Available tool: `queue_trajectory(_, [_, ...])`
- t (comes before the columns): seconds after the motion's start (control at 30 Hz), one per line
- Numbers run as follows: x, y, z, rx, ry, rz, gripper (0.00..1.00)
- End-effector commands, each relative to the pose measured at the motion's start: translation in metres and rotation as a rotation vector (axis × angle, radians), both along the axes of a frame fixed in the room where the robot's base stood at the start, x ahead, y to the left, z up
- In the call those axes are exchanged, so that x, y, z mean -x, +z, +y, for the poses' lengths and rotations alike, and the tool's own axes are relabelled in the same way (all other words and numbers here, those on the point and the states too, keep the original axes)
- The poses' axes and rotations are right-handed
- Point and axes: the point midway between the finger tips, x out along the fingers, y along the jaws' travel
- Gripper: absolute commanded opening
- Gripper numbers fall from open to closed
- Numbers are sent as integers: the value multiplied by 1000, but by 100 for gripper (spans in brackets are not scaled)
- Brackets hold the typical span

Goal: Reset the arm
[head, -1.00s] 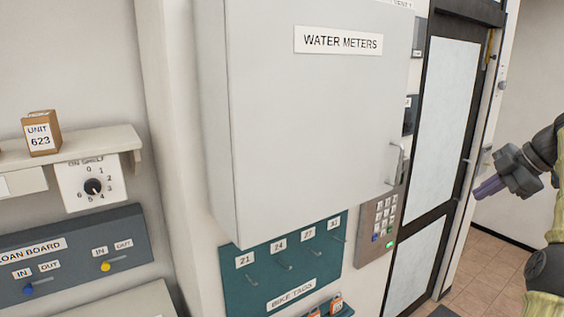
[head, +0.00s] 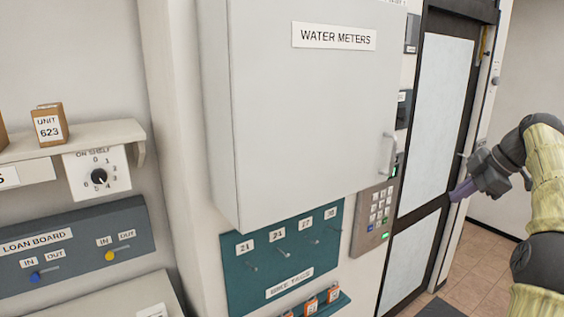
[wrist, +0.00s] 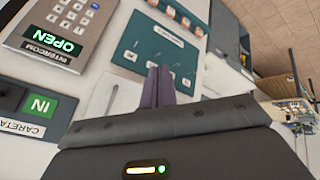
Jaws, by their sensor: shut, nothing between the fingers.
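My gripper (head: 462,189) is at the right of the head view, in front of the dark-framed door. Its purple fingers are together and hold nothing. My arm comes in from the right edge and bends toward the gripper. In the wrist view the shut fingers (wrist: 157,87) show in the middle, in front of the wall, apart from the boards and keypad as far as I can tell.
A closed WATER METERS cabinet (head: 300,110) juts out left of my gripper. Below it is the teal bike tag board (head: 240,275), with a keypad (head: 374,215) beside it. A shelf (head: 95,138) and loan board (head: 75,265) are at left. Floor (head: 468,265) shows at right.

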Motion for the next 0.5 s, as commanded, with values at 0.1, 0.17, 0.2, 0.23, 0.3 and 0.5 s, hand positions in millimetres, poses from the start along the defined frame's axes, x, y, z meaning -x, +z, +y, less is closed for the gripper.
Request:
queue_trajectory(0.1, [-7,-12,16,-9,-44,42,0])
queue_trajectory(0.17, [-10,-19,25,-13,-73,64,0])
queue_trajectory(0.2, [-13,-25,32,-16,-94,81,0])
queue_trajectory(0.23, [-14,-30,37,-18,-112,97,0])
queue_trajectory(0.3, [-17,-42,50,-23,-160,132,0])
queue_trajectory(0.5, [-19,-90,101,-26,-348,251,0])
